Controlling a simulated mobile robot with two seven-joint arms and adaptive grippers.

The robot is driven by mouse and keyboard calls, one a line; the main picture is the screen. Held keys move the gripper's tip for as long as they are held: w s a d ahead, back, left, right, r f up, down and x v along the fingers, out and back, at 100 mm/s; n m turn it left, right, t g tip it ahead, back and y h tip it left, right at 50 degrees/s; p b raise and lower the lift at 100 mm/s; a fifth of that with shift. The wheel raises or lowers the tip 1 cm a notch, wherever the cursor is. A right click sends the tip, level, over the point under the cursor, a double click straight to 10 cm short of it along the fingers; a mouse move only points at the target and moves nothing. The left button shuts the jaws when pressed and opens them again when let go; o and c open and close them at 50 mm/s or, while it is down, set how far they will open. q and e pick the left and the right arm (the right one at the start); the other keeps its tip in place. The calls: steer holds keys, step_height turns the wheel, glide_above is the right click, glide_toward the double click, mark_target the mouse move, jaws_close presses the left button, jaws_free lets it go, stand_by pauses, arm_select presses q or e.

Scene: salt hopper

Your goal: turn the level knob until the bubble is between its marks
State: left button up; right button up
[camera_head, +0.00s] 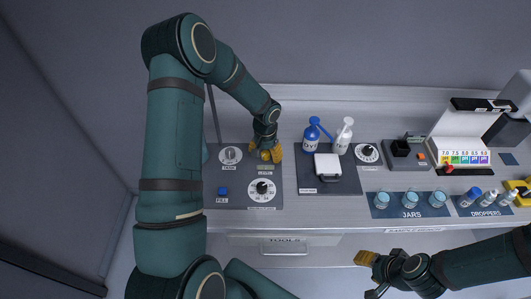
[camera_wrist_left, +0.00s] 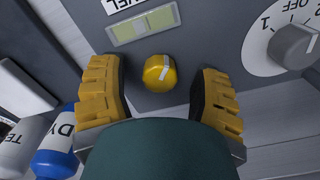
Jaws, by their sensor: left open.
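The level knob is a small yellow knob with a white pointer line (camera_wrist_left: 158,71) in the left wrist view. It sits on the grey panel just below the yellow-green level vial (camera_wrist_left: 143,26). I cannot make out the bubble's place between the marks. My left gripper (camera_wrist_left: 160,97) is open, with one yellow finger on each side of the knob and a gap on both sides. In the head view my left gripper (camera_head: 265,154) is over the panel (camera_head: 235,193) and hides the knob.
A dial with a grey knob (camera_wrist_left: 294,46) is near the left gripper. The panel also has a black-knobbed dial (camera_head: 262,189) and a blue FILL button (camera_head: 223,191). A blue bottle (camera_head: 312,134) and a white bottle (camera_head: 343,137) stand to the right. Jars (camera_head: 410,199) are farther right.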

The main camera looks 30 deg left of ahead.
mark_target(266, 153)
arm_select(q)
jaws_close()
steer(key=shift+f+m+b, duration=0.1)
steer(key=shift+m+b, duration=0.2)
steer(key=shift+m, duration=1)
jaws_free()
step_height(266, 153, up, 12)
